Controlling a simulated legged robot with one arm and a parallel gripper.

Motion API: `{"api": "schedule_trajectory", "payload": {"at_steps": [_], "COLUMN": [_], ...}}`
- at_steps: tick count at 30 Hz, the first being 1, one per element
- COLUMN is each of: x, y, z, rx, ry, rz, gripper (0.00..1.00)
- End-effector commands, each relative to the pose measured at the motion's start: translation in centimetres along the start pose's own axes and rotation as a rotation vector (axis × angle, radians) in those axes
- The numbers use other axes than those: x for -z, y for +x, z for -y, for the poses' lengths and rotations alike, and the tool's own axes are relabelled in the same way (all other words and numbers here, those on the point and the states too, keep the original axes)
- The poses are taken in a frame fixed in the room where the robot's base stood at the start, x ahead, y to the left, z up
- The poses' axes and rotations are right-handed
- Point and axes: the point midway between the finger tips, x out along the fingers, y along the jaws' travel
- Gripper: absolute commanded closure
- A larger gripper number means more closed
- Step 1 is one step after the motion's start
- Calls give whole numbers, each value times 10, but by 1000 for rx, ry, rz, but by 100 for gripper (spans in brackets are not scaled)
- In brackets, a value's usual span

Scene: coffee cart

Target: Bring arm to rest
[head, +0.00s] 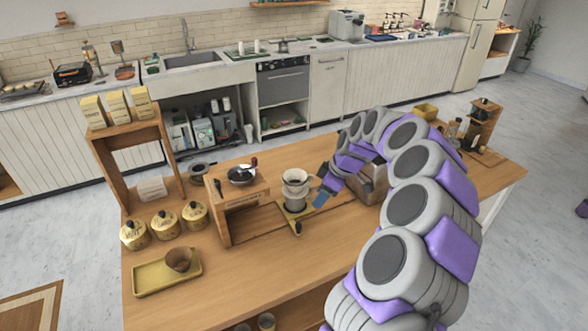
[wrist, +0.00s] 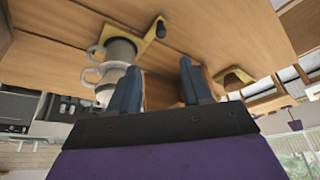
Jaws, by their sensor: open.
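My arm arches over the right part of the wooden cart top. My gripper (head: 321,200) is just right of the coffee dripper (head: 295,176), which sits on a glass vessel (head: 296,200) on a yellow stand. In the wrist view my gripper (wrist: 160,68) is open, with its two blue fingers apart and nothing between them. The dripper and vessel (wrist: 110,68) show to the left of the fingers there, apart from them. A wooden box (head: 371,185) stands behind my gripper, partly hidden by my arm.
A wooden stand (head: 238,196) with a dark round item on top is left of the dripper. Several yellow canisters (head: 165,224) and a yellow tray (head: 150,279) holding a brown cup (head: 178,260) are at left. The cart's front middle (head: 270,275) is clear.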

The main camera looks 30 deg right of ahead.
Motion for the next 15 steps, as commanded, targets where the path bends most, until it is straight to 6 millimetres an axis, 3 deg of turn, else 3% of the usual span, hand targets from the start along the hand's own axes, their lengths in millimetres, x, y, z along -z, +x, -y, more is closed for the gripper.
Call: {"api": "schedule_trajectory", "payload": {"at_steps": [5, 8, 11, 15], "x": [2, 14, 41, 77], "y": [0, -5, -16, -34], "z": [2, 14, 44, 112], "rx": [1, 11, 36, 82], "ry": [0, -2, 0, 26], "rz": [0, -3, -3, 28], "gripper": [52, 52, 52, 52]}}
